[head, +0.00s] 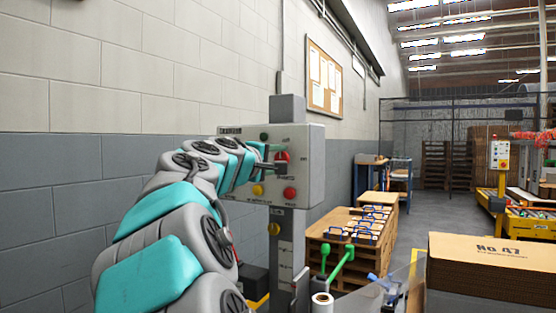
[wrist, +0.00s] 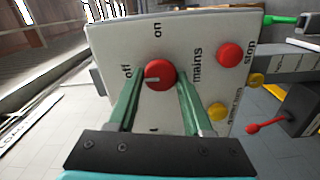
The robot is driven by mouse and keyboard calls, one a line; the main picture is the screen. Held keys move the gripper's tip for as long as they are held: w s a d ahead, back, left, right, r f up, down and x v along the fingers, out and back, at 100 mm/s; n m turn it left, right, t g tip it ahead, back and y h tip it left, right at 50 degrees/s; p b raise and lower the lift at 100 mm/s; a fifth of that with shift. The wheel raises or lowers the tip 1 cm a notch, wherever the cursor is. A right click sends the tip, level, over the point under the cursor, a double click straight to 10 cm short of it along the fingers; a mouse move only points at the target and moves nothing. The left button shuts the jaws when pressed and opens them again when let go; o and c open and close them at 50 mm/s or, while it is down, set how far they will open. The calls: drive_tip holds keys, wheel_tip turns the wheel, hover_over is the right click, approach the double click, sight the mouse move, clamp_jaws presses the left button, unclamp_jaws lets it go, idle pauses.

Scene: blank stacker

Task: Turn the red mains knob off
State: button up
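The red mains knob (wrist: 160,74) sits on the light panel face, with "on" printed above it, "off" to its left and "mains" to its right in the wrist view. Its white line lies roughly level on the knob's left half, on the side of the word "off". My gripper (wrist: 159,82) is at the panel with one green finger on each side of the knob. The fingers look apart, with a small gap beside the knob; contact is hard to tell. In the head view the knob (head: 282,157) is partly hidden behind my gripper (head: 277,166).
The panel box (head: 315,170) stands on a grey post by the wall. A wooden crate (head: 335,262) and a cardboard box (head: 490,262) stand to the right.

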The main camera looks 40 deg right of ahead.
drive_tip(key=o, duration=0.4)
drive_tip(key=b+v, duration=0.1)
drive_tip(key=v, duration=0.6)
drive_tip(key=shift+s+a, duration=0.15)
drive_tip(key=shift+a, duration=0.25)
